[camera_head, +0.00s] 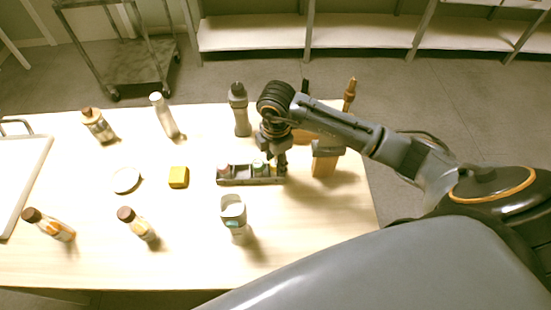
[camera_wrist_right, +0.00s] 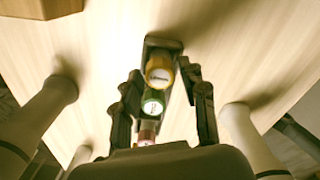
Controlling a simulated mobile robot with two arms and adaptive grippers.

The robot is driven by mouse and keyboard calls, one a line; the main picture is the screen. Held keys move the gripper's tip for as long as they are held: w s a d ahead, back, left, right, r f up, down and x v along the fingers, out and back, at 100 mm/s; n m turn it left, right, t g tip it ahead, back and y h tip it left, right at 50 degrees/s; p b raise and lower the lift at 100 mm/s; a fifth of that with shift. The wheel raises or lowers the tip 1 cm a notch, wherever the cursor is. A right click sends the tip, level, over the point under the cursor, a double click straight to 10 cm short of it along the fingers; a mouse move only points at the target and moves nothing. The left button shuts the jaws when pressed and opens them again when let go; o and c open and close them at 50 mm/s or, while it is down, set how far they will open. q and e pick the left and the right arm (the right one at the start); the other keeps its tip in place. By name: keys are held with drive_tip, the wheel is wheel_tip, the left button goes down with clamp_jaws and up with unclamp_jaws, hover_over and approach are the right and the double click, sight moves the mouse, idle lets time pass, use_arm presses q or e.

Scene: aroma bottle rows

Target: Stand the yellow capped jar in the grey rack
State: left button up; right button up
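The yellow capped jar (camera_wrist_right: 159,71) stands in line with a green capped jar (camera_wrist_right: 152,102) and a red capped jar (camera_wrist_right: 147,134) in the right wrist view, and appears to be in the grey rack (camera_wrist_right: 163,43). In the head view the rack (camera_head: 235,182) lies mid-table; my right gripper (camera_head: 275,166) is over its right end and hides part of it. In the right wrist view my right gripper (camera_wrist_right: 161,72) has a finger on each side of the yellow jar, with small gaps showing. It looks open. My left gripper is not in view.
A white-and-grey container (camera_head: 233,213) stands in front of the rack, a dark grey bottle (camera_head: 240,112) behind it. A wooden block (camera_head: 325,162) is to the right. A yellow block (camera_head: 178,177), a white dish (camera_head: 126,180) and several bottles are to the left.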

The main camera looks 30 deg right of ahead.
drive_tip(key=shift+r, duration=0.15)
drive_tip(key=shift+r, duration=0.2)
wheel_tip(320, 180, up, 12)
drive_tip(key=b, duration=0.1)
drive_tip(key=shift+s+f, duration=0.15)
